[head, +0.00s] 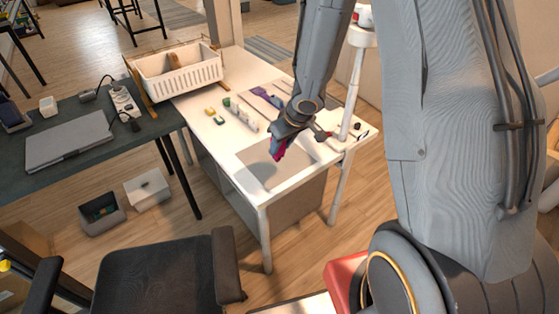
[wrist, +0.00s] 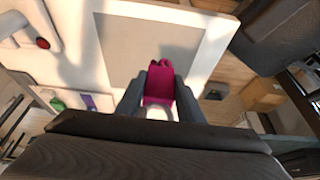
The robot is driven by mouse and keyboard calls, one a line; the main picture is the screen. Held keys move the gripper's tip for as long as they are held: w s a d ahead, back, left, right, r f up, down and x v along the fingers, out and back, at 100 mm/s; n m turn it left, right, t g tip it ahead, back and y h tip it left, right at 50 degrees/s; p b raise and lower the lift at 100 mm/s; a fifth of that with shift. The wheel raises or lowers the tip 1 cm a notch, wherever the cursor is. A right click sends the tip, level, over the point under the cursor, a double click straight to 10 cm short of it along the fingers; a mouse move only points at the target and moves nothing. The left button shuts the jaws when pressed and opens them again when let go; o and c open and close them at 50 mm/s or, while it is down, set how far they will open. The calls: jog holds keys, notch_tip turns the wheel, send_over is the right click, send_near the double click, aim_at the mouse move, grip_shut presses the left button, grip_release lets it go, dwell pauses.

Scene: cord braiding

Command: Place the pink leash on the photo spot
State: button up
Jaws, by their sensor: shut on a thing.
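The pink leash (wrist: 159,84) is a bundled magenta strap between the two fingers of my gripper (wrist: 160,92) in the wrist view. My gripper is shut on it. In the head view the leash (head: 278,149) shows as a small pink patch below my gripper (head: 279,142). The photo spot appears to be the flat grey-beige square (head: 262,178) on the front of the white table. It also shows in the wrist view (wrist: 125,45), beyond the leash. The leash is held above the table near this square; the exact height is hard to tell.
A white basket (head: 190,75) stands at the back of the white table (head: 225,150). Several small bottles (head: 240,115) and a purple item (head: 266,97) lie behind my gripper. A white post (head: 350,90) rises at the right. A black chair (head: 165,272) stands in front.

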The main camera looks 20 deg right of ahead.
aim_at(281, 158)
jog(key=shift+f+b, duration=1.5)
jog(key=shift+f, duration=1.1)
jog(key=o, duration=1.2)
jog(key=shift+f, duration=0.1)
jog(key=s+d+r+m+h+p, duration=0.1)
jog(key=s+d+r+p, duration=0.15)
jog(key=r, duration=0.55)
jog(key=s+d+r+h+p, duration=0.1)
jog(key=s+d+r+p, duration=0.2)
jog(key=r, duration=0.5)
jog(key=s+a+r+m, duration=0.1)
jog(key=s+r, duration=0.1)
jog(key=s, duration=0.2)
jog(key=s+a+r+m+g, duration=0.1)
jog(key=s+r, duration=0.1)
jog(key=s, duration=0.2)
jog(key=s+a+r+m, duration=0.1)
jog(key=s+r, duration=0.1)
jog(key=s, duration=0.2)
jog(key=shift+s+a+r+g+p, duration=0.25)
jog(key=shift+a+r+g+p, duration=0.05)
jog(key=shift+a+r+p, duration=0.1)
